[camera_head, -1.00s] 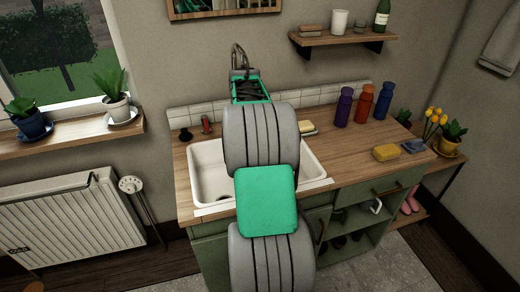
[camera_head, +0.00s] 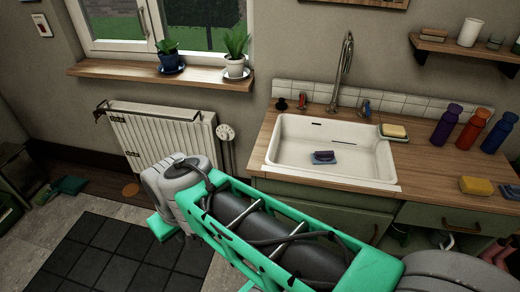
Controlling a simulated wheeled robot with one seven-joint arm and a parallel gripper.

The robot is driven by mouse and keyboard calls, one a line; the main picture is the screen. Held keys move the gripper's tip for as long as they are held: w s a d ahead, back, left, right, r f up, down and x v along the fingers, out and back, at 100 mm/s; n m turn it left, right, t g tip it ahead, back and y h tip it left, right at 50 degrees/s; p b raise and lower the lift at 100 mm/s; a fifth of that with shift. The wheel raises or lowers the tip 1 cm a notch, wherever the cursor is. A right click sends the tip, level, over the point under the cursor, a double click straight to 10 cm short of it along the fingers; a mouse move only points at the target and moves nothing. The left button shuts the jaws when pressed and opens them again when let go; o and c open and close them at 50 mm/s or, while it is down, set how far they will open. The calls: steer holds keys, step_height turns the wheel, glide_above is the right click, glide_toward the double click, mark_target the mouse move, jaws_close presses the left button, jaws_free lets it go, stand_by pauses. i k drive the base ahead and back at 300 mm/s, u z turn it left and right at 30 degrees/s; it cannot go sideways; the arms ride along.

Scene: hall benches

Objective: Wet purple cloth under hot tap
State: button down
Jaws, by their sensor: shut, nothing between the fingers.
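A blue-marked handle (camera_head: 365,106) stands to the right of the tall metal spout (camera_head: 346,60). I see no water running. My green and grey arm crosses the lower part of the view, in front of the counter and pointing left. My gripper's fingers do not show.
A yellow sponge (camera_head: 477,186) and a blue item (camera_head: 511,191) lie on the wooden counter (camera_head: 425,184). Several bottles stand behind them. A soap dish (camera_head: 394,133) is at the sink's right rim. A radiator (camera_head: 165,138) is at the left. A dark mat (camera_head: 115,255) lies on the floor.

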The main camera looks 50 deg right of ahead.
mark_target(324, 157)
steer(key=u, duration=1.7)
steer(key=k, duration=1)
steer(key=z, duration=1.1)
steer(key=i, duration=1)
steer(key=u, duration=0.05)
